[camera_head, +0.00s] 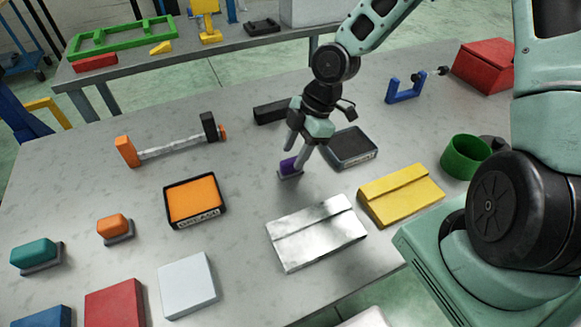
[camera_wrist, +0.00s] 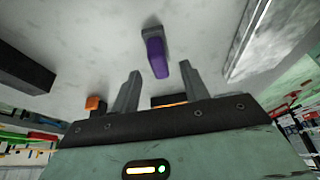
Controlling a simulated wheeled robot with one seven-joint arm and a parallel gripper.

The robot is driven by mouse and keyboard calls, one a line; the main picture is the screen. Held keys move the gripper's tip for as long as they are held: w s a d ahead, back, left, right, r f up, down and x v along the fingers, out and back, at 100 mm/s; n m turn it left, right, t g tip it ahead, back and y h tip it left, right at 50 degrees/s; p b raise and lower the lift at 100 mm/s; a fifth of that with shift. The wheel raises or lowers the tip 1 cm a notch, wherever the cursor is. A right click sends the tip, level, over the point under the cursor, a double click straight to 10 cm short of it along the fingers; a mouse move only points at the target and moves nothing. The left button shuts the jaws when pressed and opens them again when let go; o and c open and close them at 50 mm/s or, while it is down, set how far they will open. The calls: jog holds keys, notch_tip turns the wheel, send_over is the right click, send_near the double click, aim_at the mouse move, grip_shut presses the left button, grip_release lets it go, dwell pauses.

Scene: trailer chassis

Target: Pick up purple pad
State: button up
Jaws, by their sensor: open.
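The purple pad (camera_head: 288,166) sits on a small grey base on the grey table, near the middle in the head view. It also shows in the wrist view (camera_wrist: 157,58) as a purple block on its grey base, ahead of the fingertips and between their lines. My gripper (camera_head: 296,157) is open and empty, pointing down right at the pad; its fingers partly cover the pad in the head view. In the wrist view my gripper's two fingers (camera_wrist: 160,70) stand apart with the pad's near end between their tips. I cannot tell whether either finger touches it.
A black tray (camera_head: 352,147) stands close to the right of my gripper and a black bar (camera_head: 272,111) behind it. A silver plate (camera_head: 317,233) and a yellow plate (camera_head: 401,194) lie in front. An orange-filled tray (camera_head: 194,200) is at left. Table between is clear.

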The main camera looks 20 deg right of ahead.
aim_at(291, 160)
jog(key=shift+x, duration=1.95)
jog(key=shift+d, duration=0.1)
grip_shut()
jog(key=shift+r, duration=0.1)
notch_tip(291, 160, up, 10)
jog(key=shift+f+p, duration=0.1)
jog(key=shift+p, duration=0.35)
jog(key=c, duration=1)
grip_release()
